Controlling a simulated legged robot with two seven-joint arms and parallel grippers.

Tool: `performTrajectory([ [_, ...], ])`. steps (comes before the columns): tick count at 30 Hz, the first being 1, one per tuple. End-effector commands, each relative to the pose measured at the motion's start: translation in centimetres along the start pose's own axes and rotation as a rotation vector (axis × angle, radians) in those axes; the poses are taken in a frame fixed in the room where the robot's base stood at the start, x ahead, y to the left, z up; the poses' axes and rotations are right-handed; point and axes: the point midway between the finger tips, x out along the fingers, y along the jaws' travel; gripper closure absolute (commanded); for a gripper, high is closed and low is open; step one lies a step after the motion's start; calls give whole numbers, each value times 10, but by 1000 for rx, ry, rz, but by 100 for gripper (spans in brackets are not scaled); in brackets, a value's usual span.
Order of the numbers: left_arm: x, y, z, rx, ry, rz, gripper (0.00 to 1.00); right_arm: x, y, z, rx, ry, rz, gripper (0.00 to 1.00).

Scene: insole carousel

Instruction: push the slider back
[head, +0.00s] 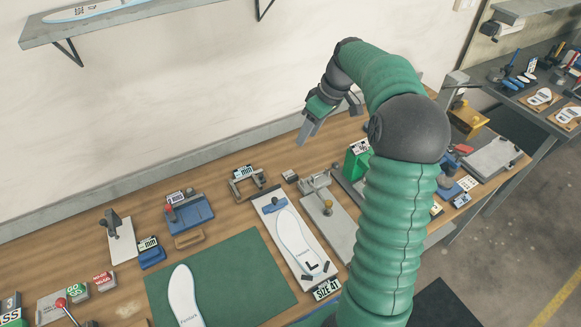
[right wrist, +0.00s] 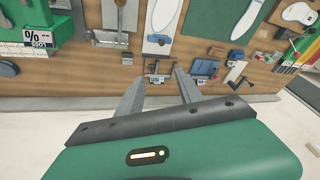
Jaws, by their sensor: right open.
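Which part is the slider is not clear. One candidate is the dark blue block (head: 272,202) at the far end of a white sizing board (head: 282,262). A white insole (head: 294,238) lies on that board beside a "SIZE 41" label. My right gripper (head: 326,122) hangs above the back of the bench, near the wall, apart from both. In the right wrist view its fingers (right wrist: 159,82) are spread and empty, with a dark bracket (right wrist: 157,74) showing between them. My left gripper is not in view.
A green mat (head: 220,283) with another insole (head: 183,298) lies at the front. Blue fixtures (head: 190,211), a bracket (head: 246,182) and a green block (head: 357,163) stand along the bench. My green right arm hides part of the right side.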

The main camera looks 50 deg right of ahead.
Motion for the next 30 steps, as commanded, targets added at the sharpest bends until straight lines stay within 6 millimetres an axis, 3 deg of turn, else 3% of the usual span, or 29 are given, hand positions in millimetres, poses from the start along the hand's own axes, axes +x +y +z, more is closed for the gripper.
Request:
performTrajectory([
  [1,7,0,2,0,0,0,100,31,-7,-8,139,-44,-4,57],
  [6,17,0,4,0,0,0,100,107,-21,-26,709,-167,115,57],
  [9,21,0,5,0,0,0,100,136,-30,-34,959,-188,214,57],
  [12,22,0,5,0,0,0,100,150,-36,-38,1109,-180,285,57],
  [20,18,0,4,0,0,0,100,174,-35,-33,1181,-177,313,57],
  [30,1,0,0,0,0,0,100,256,-22,-7,1181,-180,312,57],
])
